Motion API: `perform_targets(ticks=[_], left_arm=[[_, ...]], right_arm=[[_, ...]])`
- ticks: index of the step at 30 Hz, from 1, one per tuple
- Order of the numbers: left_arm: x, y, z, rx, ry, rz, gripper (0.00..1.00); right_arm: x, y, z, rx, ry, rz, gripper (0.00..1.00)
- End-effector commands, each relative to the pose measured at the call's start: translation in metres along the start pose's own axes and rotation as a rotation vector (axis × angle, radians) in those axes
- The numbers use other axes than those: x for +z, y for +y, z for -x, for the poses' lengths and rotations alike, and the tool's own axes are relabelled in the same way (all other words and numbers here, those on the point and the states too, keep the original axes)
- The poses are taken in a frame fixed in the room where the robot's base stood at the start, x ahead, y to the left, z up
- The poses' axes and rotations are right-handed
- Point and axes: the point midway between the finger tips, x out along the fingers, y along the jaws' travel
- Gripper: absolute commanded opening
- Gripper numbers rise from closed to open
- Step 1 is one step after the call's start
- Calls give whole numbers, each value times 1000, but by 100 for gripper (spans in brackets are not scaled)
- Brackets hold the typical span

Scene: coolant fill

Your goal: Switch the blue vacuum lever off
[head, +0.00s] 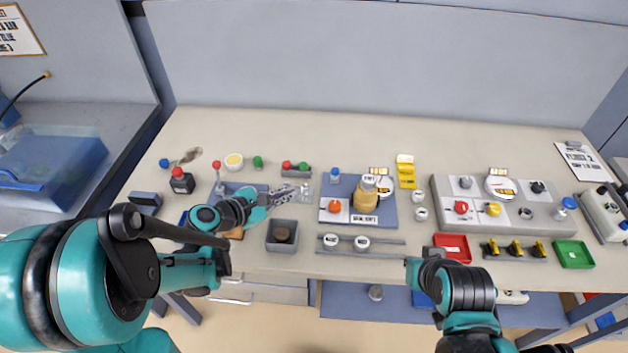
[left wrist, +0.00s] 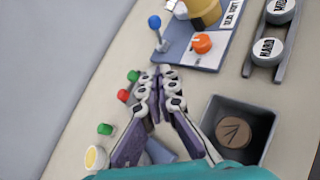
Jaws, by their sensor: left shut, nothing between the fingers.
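A blue-topped lever (head: 335,173) stands at the back left corner of a blue-grey plate (head: 390,212), behind an orange knob (head: 334,206). In the left wrist view the lever (left wrist: 155,24) shows its ball and thin pale stalk, tilted slightly. I cannot read a vacuum label or its on/off mark. My left gripper (head: 306,190) is shut and empty, left of the plate. In the left wrist view its fingertips (left wrist: 159,74) meet short of the lever, apart from it. My right arm shows at the lower right; its gripper is not visible.
An amber jar (head: 366,195) stands on the same plate, near the lever. A grey bin (head: 282,240) with a brown disc sits in front of my left gripper. Red and green knobs (head: 295,167) lie behind it.

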Motion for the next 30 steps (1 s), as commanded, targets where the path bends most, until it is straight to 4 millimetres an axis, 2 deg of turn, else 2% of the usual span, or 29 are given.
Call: perform_targets(ticks=[10,14,17,28,30], left_arm=[[0,0,-1,0,-2,5,0],[0,-1,-10,-3,-3,3,0],[0,-2,-26,-4,-4,1,0],[-1,-2,-104,-3,-3,1,0],[9,-2,-111,-3,-4,2,0]], right_arm=[[0,0,0,0,0,0,0],[2,0,-3,0,0,0,0],[5,0,-7,0,0,0,0],[18,0,-25,0,0,0,0],[18,0,-26,0,0,0,0]])
